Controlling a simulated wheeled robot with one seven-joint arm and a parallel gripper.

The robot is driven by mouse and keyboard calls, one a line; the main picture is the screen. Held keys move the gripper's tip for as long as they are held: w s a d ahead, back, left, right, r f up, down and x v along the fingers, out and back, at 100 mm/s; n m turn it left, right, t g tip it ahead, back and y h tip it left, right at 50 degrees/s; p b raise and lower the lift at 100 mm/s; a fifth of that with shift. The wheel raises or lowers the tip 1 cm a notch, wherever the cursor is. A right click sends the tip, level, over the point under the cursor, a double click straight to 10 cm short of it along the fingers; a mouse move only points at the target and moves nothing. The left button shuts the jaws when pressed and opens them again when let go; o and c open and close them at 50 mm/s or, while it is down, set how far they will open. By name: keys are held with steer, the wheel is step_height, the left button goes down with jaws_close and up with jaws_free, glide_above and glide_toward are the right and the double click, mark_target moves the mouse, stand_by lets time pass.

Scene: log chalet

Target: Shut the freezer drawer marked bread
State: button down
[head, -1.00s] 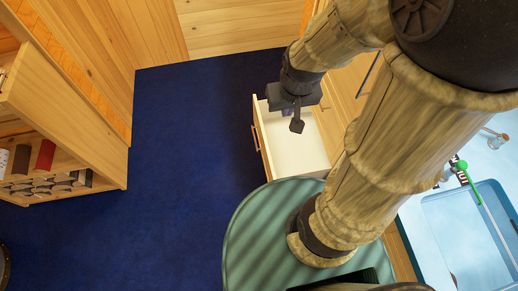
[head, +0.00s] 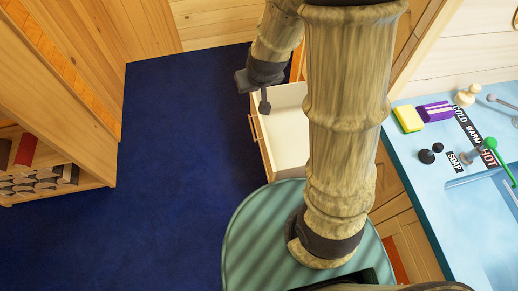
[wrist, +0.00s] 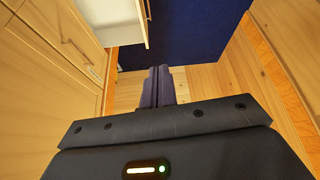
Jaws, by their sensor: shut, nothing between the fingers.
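An open drawer (head: 291,122) with a white inside and a wooden front stands pulled out in the head view, partly hidden behind my arm. Its inside looks empty where it shows. No bread marking can be read. The drawer also shows at the upper left of the wrist view (wrist: 113,20), with a bar handle (wrist: 148,9) on its front. My gripper (head: 265,106) is shut and empty, pointing down at the drawer's far front corner in the head view. In the wrist view its closed fingers (wrist: 161,86) are to the right of the drawer, apart from it.
Closed wooden fronts (wrist: 60,40) fill the wrist view's left. Blue floor (head: 180,150) is clear left of the drawer. A wooden shelf unit (head: 75,130) stands at far left.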

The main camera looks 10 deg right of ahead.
steer(key=w+a+f+n+t+h+b, duration=0.15)
steer(key=w+f+b, duration=0.25)
steer(key=f+b, duration=0.6)
steer(key=w+a+f+n+t+h+b, duration=0.15)
steer(key=w+f+b, duration=0.45)
steer(key=f, duration=0.8)
steer(key=w+a+f+t+h+b, duration=0.1)
steer(key=w+f+h+b, duration=0.15)
steer(key=f+b, duration=0.8)
step_height(320, 180, down, 29)
steer(key=s+a+n+t+h+b, duration=0.2)
steer(key=h+b, duration=0.5)
steer(key=b, duration=1.4)
steer(key=shift+s+a+n+t+h, duration=0.15)
steer(key=shift+s+n+t+h, duration=0.2)
steer(key=shift+n+t, duration=0.6)
steer(key=shift+n+g, duration=0.25)
steer(key=s+d+b+x, duration=0.2)
steer(key=b+x, duration=0.5)
steer(key=x, duration=0.5)
steer(key=shift+w+d+b, duration=0.25)
steer(key=shift+w+b, duration=0.05)
steer(key=shift+b, duration=0.1)
